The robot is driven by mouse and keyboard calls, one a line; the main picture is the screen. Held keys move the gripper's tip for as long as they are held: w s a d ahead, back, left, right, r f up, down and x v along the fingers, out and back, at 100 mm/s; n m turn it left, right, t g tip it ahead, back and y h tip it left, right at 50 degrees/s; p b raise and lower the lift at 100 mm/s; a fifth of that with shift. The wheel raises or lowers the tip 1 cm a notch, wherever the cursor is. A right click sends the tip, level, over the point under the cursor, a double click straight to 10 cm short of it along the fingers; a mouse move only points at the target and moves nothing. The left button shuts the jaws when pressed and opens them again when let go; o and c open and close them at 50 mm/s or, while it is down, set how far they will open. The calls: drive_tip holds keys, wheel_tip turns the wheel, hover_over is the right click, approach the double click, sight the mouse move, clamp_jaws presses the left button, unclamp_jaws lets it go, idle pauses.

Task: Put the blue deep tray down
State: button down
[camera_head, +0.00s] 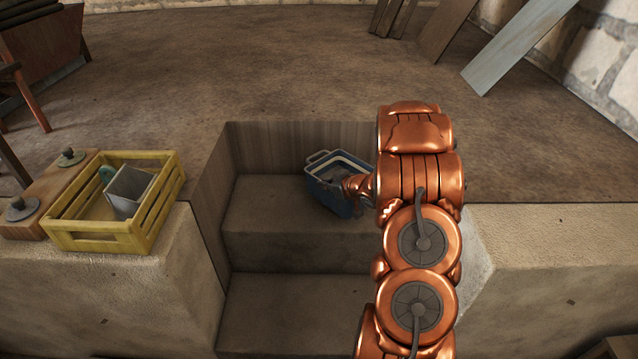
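The blue deep tray (322,193) is in the middle of the view, in the stepped recess. It has a pale inner rim and a handle at its left end, and something grey shows inside. It looks turned and slightly tilted over the upper step (265,205). My gripper (352,187) is at the tray's right side, with its fingers at the rim and shut on it. The fingertips are small and partly hidden. Whether the tray's underside touches the step cannot be told.
A yellow slatted crate (160,215) holding a grey box (128,190) stands on the left ledge beside a wooden block with metal knobs (50,190). Boards (520,45) lean at the back right. The lower step (290,310) and the floor behind the recess are clear.

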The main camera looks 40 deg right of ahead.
drive_tip(key=shift+w+d+f, duration=0.15)
drive_tip(key=shift+w+d, duration=0.55)
drive_tip(key=shift+w, duration=0.05)
wheel_tip(320, 180, down, 3)
drive_tip(key=b, duration=0.3)
drive_tip(key=shift+a+f+b, duration=0.1)
drive_tip(key=shift+f+b, duration=0.1)
drive_tip(key=shift+b, duration=0.2)
drive_tip(key=shift+f, duration=0.15)
drive_tip(key=c, duration=1.3)
unclamp_jaws()
wheel_tip(320, 180, up, 6)
drive_tip(key=p, duration=0.2)
hover_over(349, 212)
drive_tip(key=shift+w+d, duration=0.2)
drive_tip(key=shift+w, duration=0.1)
